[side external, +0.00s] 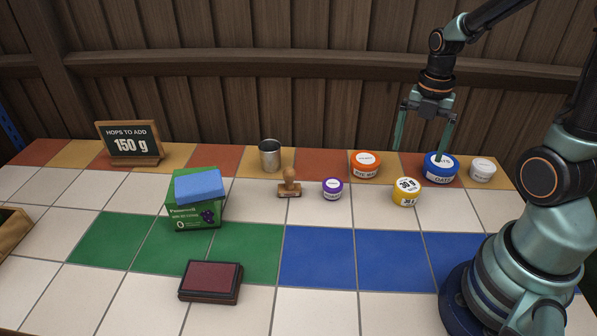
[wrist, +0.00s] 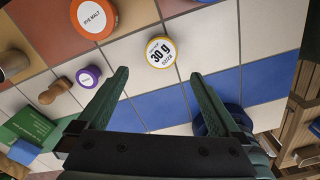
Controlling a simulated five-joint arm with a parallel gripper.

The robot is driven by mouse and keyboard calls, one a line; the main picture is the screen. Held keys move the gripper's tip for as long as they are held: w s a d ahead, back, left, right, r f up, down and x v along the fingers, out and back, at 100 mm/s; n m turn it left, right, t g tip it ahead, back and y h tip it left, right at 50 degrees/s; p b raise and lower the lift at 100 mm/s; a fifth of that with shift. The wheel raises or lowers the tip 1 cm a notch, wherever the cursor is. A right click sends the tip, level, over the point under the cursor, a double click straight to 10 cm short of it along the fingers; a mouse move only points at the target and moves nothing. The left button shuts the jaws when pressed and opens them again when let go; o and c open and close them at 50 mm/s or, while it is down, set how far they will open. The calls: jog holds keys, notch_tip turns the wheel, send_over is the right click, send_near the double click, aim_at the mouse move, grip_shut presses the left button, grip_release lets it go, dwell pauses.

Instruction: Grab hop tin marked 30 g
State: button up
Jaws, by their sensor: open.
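The hop tin marked 30 g is a small round yellow tin with a white lid (side external: 407,191), standing on white tiles right of centre. In the wrist view the same tin (wrist: 161,53) shows its "30 g" label, just beyond and between the fingertips. My gripper (side external: 422,150) is open and empty, pointing down above the back of the table. In the side view one finger overlaps the blue tin (side external: 440,167); I cannot tell if they touch. In the wrist view both fingers of my gripper (wrist: 159,73) are spread apart.
An orange rye malt tin (side external: 366,166), purple tin (side external: 332,189), white tin (side external: 482,170), stamp (side external: 289,186) and metal cup (side external: 269,155) stand nearby. A green box (side external: 193,215) bears a blue sponge (side external: 199,185). A sign (side external: 131,143) reads 150 g. The blue tiles are mostly clear.

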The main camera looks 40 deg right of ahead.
aim_at(408, 185)
jog(key=shift+s+f, duration=0.1)
jog(key=shift+f, duration=5.85)
jog(key=c, duration=1.2)
jog(key=shift+r, duration=0.1)
jog(key=shift+c, duration=0.2)
